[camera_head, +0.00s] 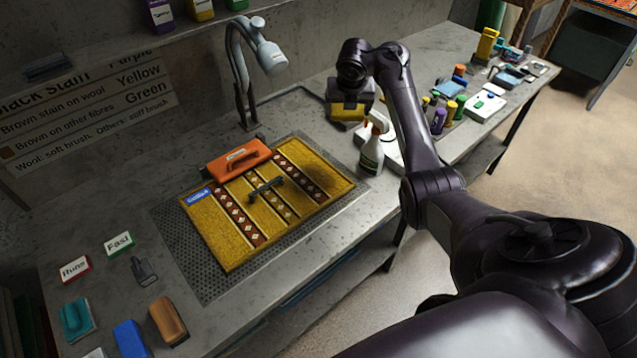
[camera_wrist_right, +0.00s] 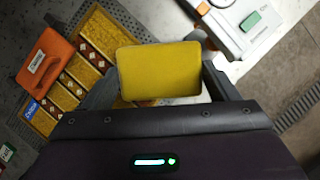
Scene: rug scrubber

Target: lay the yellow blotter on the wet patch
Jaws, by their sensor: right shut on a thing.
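My right gripper (camera_head: 350,98) is shut on the yellow blotter (camera_head: 345,112) and holds it above the back of the counter, right of the tap. In the right wrist view the blotter (camera_wrist_right: 160,72) shows as a flat yellow pad with a dark rim between the fingers. The gold rug (camera_head: 225,245), with brown patterned bands, lies on a perforated grey mat. A dark patch (camera_head: 320,176), which looks like the wet patch, is at its right end. The blotter is apart from the rug, behind and right of the patch. My left gripper is not in view.
An orange block with a handle (camera_head: 239,160) sits at the rug's back edge, and a small dark handle (camera_head: 266,188) lies on the rug. A spray bottle (camera_head: 373,150) stands right of the rug. A grey tap (camera_head: 243,80) rises behind. Bottles crowd the right counter.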

